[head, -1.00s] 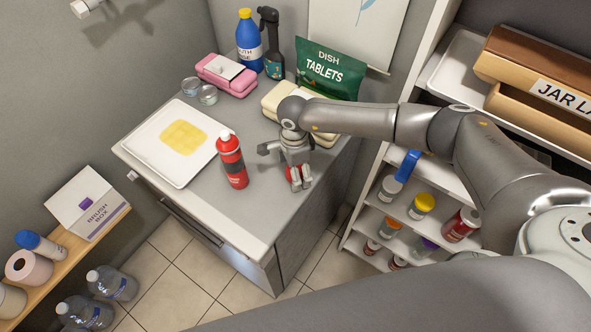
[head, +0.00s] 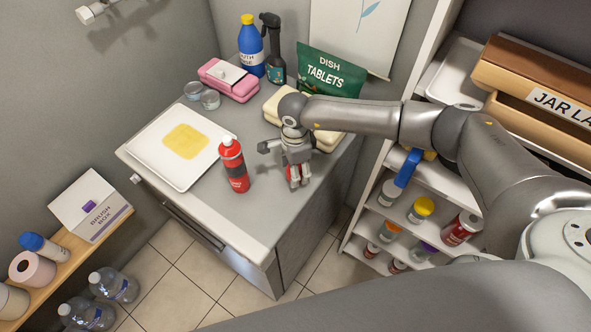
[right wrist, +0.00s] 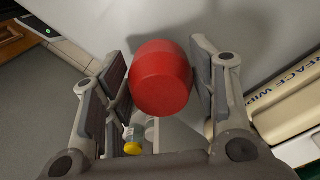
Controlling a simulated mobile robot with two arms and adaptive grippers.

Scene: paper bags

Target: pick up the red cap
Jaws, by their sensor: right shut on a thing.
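The red cap (head: 294,174) is on the grey counter near its right edge, mostly hidden in the head view by my right gripper (head: 298,185). In the right wrist view the red cap (right wrist: 162,82) is a smooth, rounded red piece between the two finger pads. My right gripper is shut on it, pointing down from above. I cannot tell whether the cap still touches the counter. My left gripper is not in view.
A white tray (head: 147,146) with a yellow cloth lies further left. Cream packs (head: 327,140) and a green dish tablets bag (head: 329,75) are behind. A shelf with jars (head: 419,210) stands right.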

